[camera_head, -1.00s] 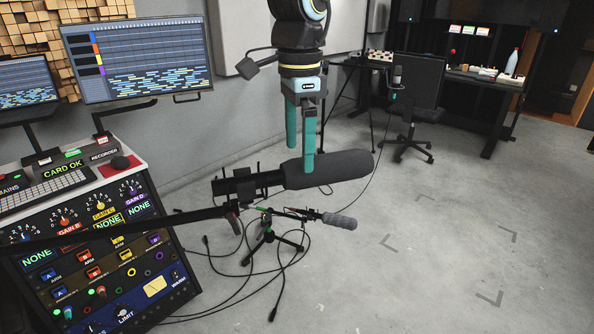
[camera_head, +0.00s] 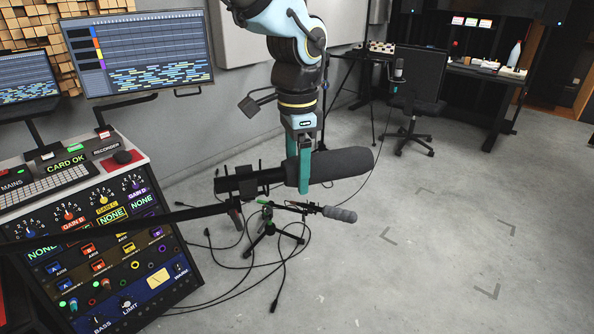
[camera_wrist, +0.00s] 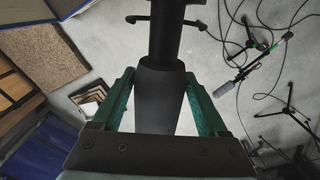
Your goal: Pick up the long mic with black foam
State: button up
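The long mic with black foam (camera_head: 345,164) lies level at the end of a dark boom, in the middle of the head view. In the wrist view its foam (camera_wrist: 160,95) runs up the middle, between the fingers. My gripper (camera_head: 304,180) points down over the mic near the rear end of the foam. One teal finger is in front of the mic; the other is mostly hidden behind it. In the wrist view the gripper (camera_wrist: 160,76) is open, with a finger on each side of the foam and narrow gaps at the tips.
A smaller mic with grey foam (camera_head: 340,214) on a low tripod stands below, among loose cables. The mixing console (camera_head: 110,230) with monitors (camera_head: 150,55) is at the left. A chair (camera_head: 415,90) and desk stand at the back right. The floor at the right is clear.

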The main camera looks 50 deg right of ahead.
jog(key=c, duration=1.1)
jog(key=shift+o, duration=0.2)
jog(key=shift+r, duration=0.1)
notch_tip(320, 180, up, 10)
jog(key=shift+f+b, duration=0.1)
jog(key=shift+b, duration=0.6)
notch_tip(320, 180, up, 7)
jog(key=p, duration=0.6)
